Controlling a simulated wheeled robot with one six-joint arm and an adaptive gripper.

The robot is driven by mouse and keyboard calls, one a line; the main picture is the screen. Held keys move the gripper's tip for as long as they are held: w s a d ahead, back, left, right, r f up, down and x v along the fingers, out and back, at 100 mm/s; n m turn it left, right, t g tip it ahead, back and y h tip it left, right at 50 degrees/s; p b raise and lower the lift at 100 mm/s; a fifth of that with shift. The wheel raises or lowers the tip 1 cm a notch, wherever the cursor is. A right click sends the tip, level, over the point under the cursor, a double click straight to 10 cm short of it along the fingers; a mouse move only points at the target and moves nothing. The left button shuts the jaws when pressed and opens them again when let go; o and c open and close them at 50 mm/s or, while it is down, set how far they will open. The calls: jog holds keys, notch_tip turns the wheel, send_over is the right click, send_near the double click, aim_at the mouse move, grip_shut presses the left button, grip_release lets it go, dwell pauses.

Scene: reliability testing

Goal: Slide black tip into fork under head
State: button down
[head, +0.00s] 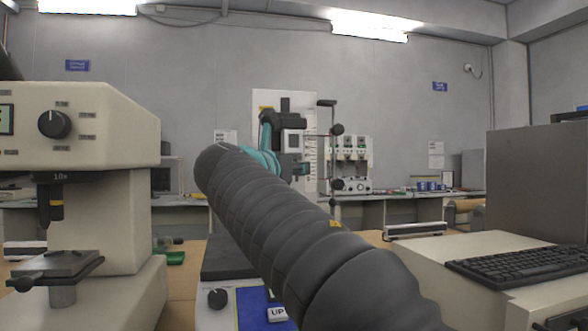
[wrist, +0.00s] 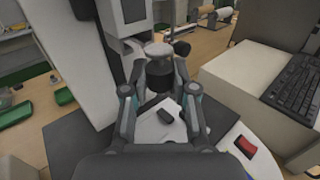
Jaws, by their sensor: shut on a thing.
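My gripper (wrist: 159,72) is shut on a grey, round-topped part (wrist: 157,49). The part has a dark lower section between the fingers; how its black tip sits is partly hidden. In the wrist view, the tester's pale head (wrist: 127,18) stands just beyond and to the left of the held part. A fork under the head cannot be made out clearly. In the head view, the tester's head (head: 292,141) shows beyond my dark sleeved arm, beside teal parts of my wrist. My fingers and the held part are not clear there.
A beige instrument (head: 85,125) with a small stage stands close on the left. A beige cabinet (head: 440,265) with a black keyboard (head: 525,263) is on the right. A blue panel (head: 252,309) lies below my arm. Green trays (wrist: 15,114) lie left in the wrist view.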

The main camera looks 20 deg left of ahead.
jog(key=shift+w+a+p, duration=0.45)
jog(key=shift+w+p, duration=0.1)
jog(key=shift+w, duration=0.2)
jog(key=shift+w+a, duration=0.25)
jog(key=shift+w, duration=0.2)
dwell(0.5)
jog(key=shift+w+a, duration=0.15)
jog(key=shift+w, duration=0.1)
jog(key=shift+w+a, duration=0.15)
dwell(0.3)
jog(key=shift+w+a, duration=0.15)
jog(key=shift+w, duration=0.15)
jog(key=shift+w+a, duration=0.2)
jog(key=shift+w, duration=0.1)
dwell(0.4)
jog(key=c, duration=0.8)
grip_release()
jog(key=shift+c, duration=0.2)
